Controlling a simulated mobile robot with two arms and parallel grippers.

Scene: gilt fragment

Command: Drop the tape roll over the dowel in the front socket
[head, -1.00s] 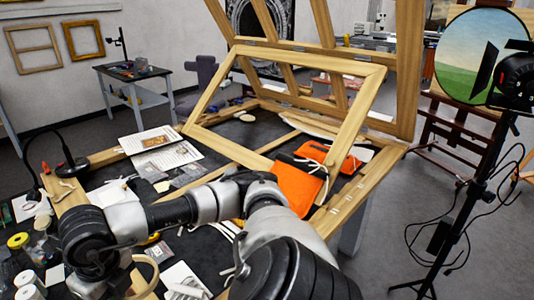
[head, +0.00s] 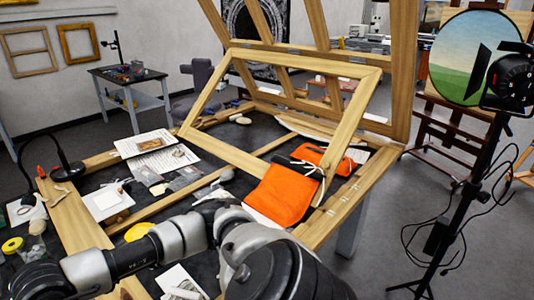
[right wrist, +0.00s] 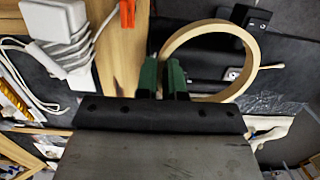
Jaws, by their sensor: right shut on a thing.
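The tape roll (right wrist: 255,62), a thin tan ring, shows in the right wrist view. My right gripper (right wrist: 163,76) has dark green fingertips shut on the ring's near left edge, and the ring sticks out to the right of them. In the head view my own right arm crosses the lower middle, and neither its gripper nor the held roll shows. I cannot make out the dowel or the front socket in either view. My left gripper is not in view.
A wooden frame (head: 365,70) stands tilted over the dark table. An orange pouch (head: 281,195) lies at its right. A yellow roll (head: 12,245) is at the left. In the right wrist view, a white block with cable (right wrist: 55,20) lies beside a wooden beam (right wrist: 120,65).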

